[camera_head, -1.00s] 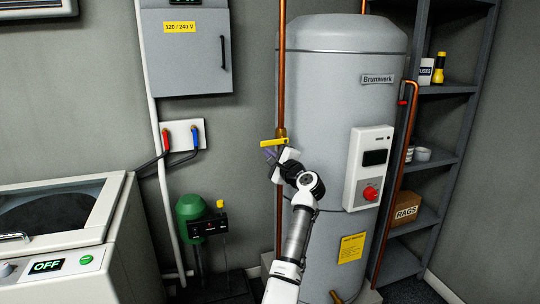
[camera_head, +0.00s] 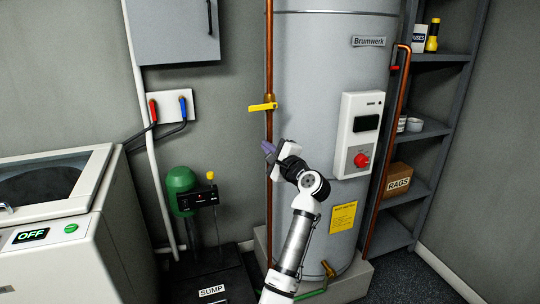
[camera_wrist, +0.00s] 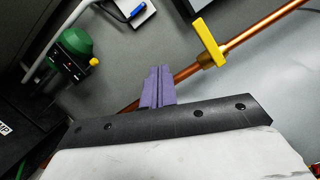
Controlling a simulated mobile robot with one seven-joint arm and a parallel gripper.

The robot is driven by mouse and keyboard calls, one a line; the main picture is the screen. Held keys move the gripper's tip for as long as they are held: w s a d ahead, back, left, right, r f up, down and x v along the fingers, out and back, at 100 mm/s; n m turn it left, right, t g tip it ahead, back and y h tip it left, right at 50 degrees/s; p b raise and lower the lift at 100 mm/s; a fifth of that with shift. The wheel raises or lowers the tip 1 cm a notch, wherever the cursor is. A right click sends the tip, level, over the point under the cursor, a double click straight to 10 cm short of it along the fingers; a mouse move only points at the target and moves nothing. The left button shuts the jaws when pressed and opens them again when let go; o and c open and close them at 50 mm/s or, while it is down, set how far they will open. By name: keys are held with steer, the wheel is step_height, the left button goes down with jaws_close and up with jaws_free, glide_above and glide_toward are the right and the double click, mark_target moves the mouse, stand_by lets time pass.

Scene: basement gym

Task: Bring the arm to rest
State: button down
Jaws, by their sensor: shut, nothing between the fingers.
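My gripper (camera_head: 268,150) is in front of the grey Brumwerk tank, at its left side, just below the yellow valve handle (camera_head: 263,107) on the copper pipe. Its purple fingers are shut with nothing between them. In the wrist view the shut fingers (camera_wrist: 157,86) stand in front of the copper pipe (camera_wrist: 262,33), with the yellow handle (camera_wrist: 209,42) to their upper right. Whether the fingers touch the pipe I cannot tell. My arm reaches up from the bottom of the head view, bent at the wrist.
The tank (camera_head: 330,75) carries a control box with a red knob (camera_head: 361,160). A green sump pump (camera_head: 181,190) stands left of my arm. A white washer-like machine (camera_head: 50,240) is at far left. Shelves (camera_head: 420,190) hold a rags box (camera_head: 398,181).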

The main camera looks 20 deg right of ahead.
steer(key=shift+s+f, duration=0.1)
steer(key=shift+s, duration=0.45)
